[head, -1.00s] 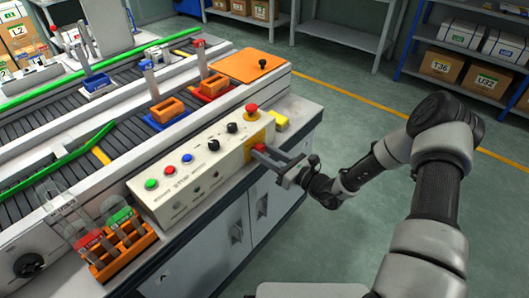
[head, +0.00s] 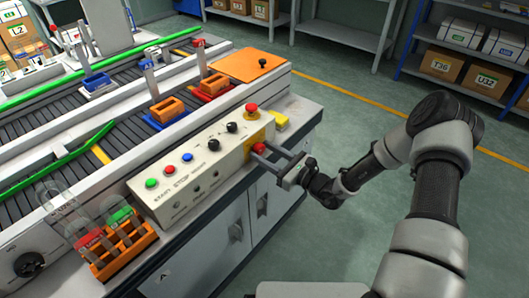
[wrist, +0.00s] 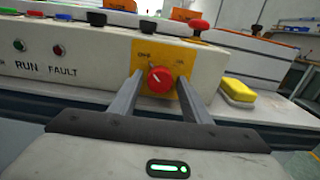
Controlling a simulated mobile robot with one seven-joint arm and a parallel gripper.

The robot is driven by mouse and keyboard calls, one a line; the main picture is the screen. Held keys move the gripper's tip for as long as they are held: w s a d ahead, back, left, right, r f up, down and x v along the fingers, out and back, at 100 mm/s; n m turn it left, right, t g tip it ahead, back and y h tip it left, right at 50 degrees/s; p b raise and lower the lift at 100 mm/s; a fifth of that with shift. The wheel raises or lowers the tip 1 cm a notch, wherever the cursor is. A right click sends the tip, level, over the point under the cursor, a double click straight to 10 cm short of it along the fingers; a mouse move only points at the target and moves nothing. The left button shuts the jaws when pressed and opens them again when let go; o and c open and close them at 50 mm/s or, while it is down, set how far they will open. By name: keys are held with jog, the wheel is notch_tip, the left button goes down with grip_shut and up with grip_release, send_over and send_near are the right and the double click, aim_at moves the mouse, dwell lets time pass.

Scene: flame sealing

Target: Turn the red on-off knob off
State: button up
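The red on-off knob (wrist: 159,80) sits on a yellow plate (wrist: 163,55) at the right end of the control box's front face. A pale mark on the knob appears to point to the upper left. Two small labels above it are too blurred to read. My gripper (wrist: 160,74) is open, with one finger on each side of the knob. A narrow gap seems to show between the knob and each finger. In the head view the knob (head: 259,149) shows beside the fingertips of my gripper (head: 257,153).
A red mushroom button (head: 251,108) stands on top of the cream control box (head: 160,196), above the knob. A yellow block (wrist: 238,91) lies on the bench to the right. Other buttons line the box's top. The floor right of the bench is clear.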

jog(key=shift+o, duration=0.3)
jog(key=p+v, duration=0.1)
jog(key=v, duration=1.6)
jog(key=shift+p, duration=0.35)
jog(key=shift+s+d, duration=0.15)
